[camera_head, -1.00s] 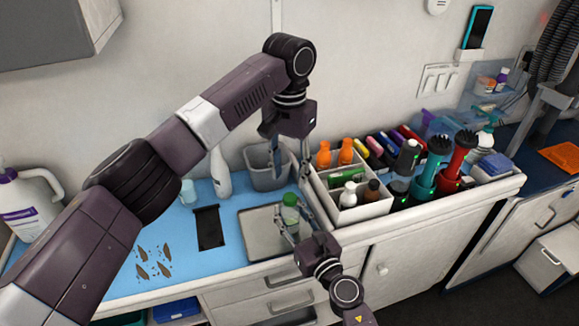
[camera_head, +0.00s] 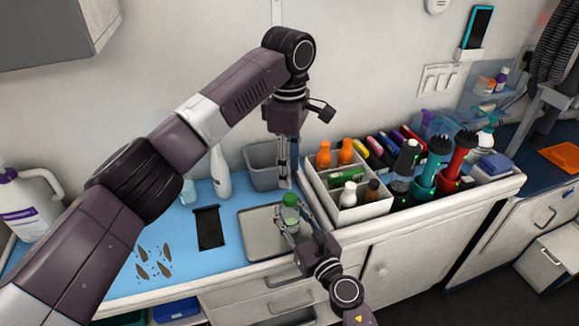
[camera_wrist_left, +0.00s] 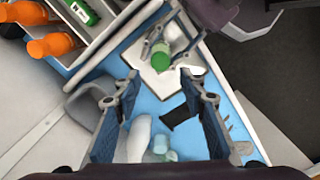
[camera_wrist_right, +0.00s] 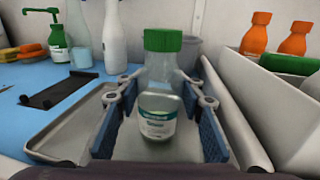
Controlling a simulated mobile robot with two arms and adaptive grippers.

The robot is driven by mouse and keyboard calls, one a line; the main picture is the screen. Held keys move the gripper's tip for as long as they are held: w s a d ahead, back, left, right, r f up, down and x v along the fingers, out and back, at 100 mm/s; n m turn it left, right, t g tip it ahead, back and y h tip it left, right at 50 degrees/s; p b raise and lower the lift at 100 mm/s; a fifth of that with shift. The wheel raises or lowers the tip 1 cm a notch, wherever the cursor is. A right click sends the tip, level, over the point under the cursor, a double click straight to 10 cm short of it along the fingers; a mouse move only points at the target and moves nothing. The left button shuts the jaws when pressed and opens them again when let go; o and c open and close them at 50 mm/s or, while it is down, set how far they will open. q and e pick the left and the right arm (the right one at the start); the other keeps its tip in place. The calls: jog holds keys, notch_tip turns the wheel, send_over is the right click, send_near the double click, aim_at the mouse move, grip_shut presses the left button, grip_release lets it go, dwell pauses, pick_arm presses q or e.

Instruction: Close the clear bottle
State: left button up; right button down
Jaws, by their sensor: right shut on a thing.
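The clear bottle (camera_wrist_right: 160,105) stands upright on a metal tray, with a white and green label. A green cap (camera_wrist_right: 163,40) sits on top of its neck; I cannot tell how tight it is. My right gripper (camera_head: 288,218) is shut on the bottle's body, with one finger on each side in the right wrist view. My left gripper (camera_head: 286,183) points down just above and behind the green cap. Its two fingers are apart and empty in the left wrist view, where the green cap (camera_wrist_left: 160,57) shows beyond the fingertips.
The metal tray (camera_head: 259,240) lies on a blue mat (camera_head: 130,235). A white organizer box (camera_head: 362,212) with small bottles stands close to the right. A grey bin (camera_head: 262,172) is behind the tray. A black flat holder (camera_head: 209,228) lies to the left.

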aim_at(290, 197)
pick_arm(q)
jog(key=shift+n, duration=1.3)
jog(key=shift+f, duration=4)
